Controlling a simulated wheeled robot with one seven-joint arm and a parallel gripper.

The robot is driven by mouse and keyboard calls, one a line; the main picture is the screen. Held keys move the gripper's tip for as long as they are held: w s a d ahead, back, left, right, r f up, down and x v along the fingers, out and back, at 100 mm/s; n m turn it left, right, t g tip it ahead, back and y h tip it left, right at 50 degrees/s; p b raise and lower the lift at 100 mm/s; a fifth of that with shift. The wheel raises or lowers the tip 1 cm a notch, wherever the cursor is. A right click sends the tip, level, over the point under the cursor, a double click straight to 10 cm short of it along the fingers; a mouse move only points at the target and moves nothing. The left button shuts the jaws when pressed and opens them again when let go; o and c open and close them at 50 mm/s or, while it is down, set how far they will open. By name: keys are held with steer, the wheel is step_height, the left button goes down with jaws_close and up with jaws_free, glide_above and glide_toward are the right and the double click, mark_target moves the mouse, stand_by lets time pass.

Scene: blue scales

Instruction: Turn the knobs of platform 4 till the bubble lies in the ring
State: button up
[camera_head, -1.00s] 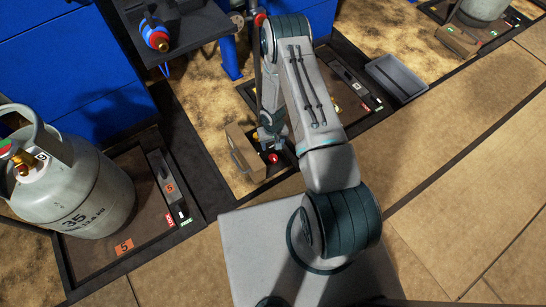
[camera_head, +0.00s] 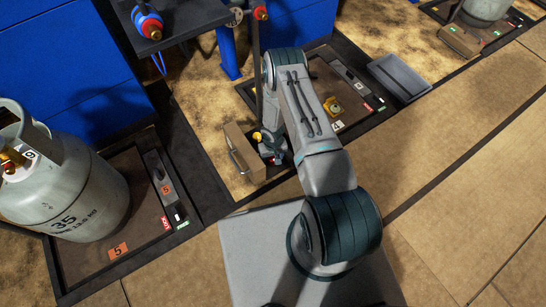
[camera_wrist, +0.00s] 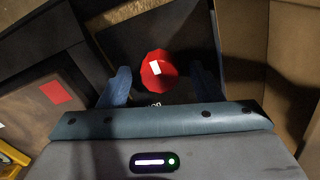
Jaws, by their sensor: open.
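In the wrist view a red knob (camera_wrist: 158,72) with a white mark on top lies between the two blue-grey fingers of my gripper (camera_wrist: 160,84). The fingers are open, one on each side of it; I cannot tell whether they touch it. In the head view my gripper (camera_head: 273,150) is low at the near left corner of the platform (camera_head: 352,122), largely covering the knob. The bubble and ring cannot be made out, and my arm hides part of the platform.
A tan box with a handle (camera_head: 240,154) stands close left of my gripper. A grey tray (camera_head: 399,78) lies right of the platform. A gas cylinder (camera_head: 75,190) stands on platform 5 (camera_head: 119,250) at left. A dark bench (camera_head: 180,20) overhangs behind.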

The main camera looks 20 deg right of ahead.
steer(key=c, duration=1)
steer(key=shift+m, duration=0.3)
steer(key=m+b, duration=0.1)
steer(key=m, duration=0.3)
steer(key=shift+m, duration=0.3)
steer(key=shift+m+b, duration=0.6)
steer(key=shift+m, duration=1.6)
steer(key=o, duration=1)
